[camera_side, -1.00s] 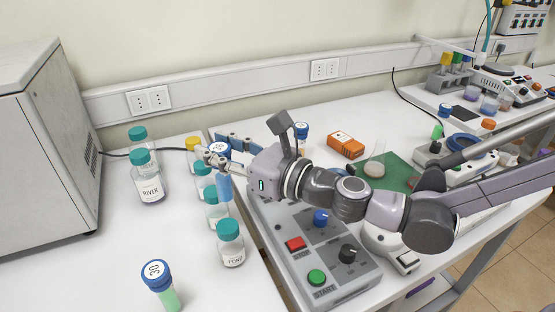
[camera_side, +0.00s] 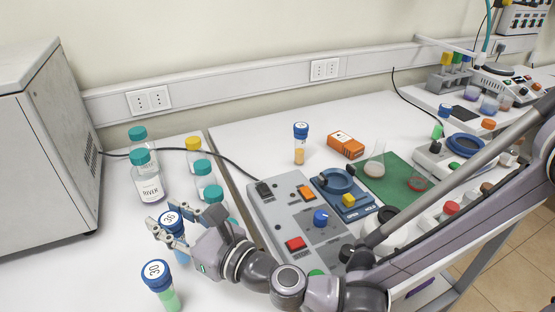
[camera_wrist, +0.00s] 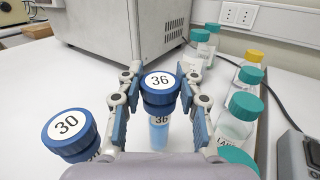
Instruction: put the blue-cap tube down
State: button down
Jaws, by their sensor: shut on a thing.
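A tube with a blue cap marked 36 (camera_side: 171,219) and light blue contents is between the fingers of my gripper (camera_side: 170,229). In the wrist view the capped tube (camera_wrist: 160,92) stands upright between the two blue finger pads of my gripper (camera_wrist: 160,108), which is shut on it. Whether its bottom touches the table is hidden. Another blue-cap tube, marked 30 (camera_side: 157,276), with green contents, stands close by at the front; its cap (camera_wrist: 68,130) shows at the left in the wrist view.
Teal-cap bottles, one labelled RIVER (camera_side: 147,182), and a yellow-cap bottle (camera_side: 194,148) stand behind and right of my gripper. A grey box machine (camera_side: 45,150) is at left. A control panel (camera_side: 305,220) is at right. White table between the machine and tubes is clear.

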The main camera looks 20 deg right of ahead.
jog(key=shift+f, duration=0.7)
jog(key=c, duration=0.9)
grip_release()
jog(key=shift+o, duration=0.2)
jog(key=v, duration=0.7)
jog(key=shift+s+d, duration=0.15)
jog(key=shift+s, duration=0.05)
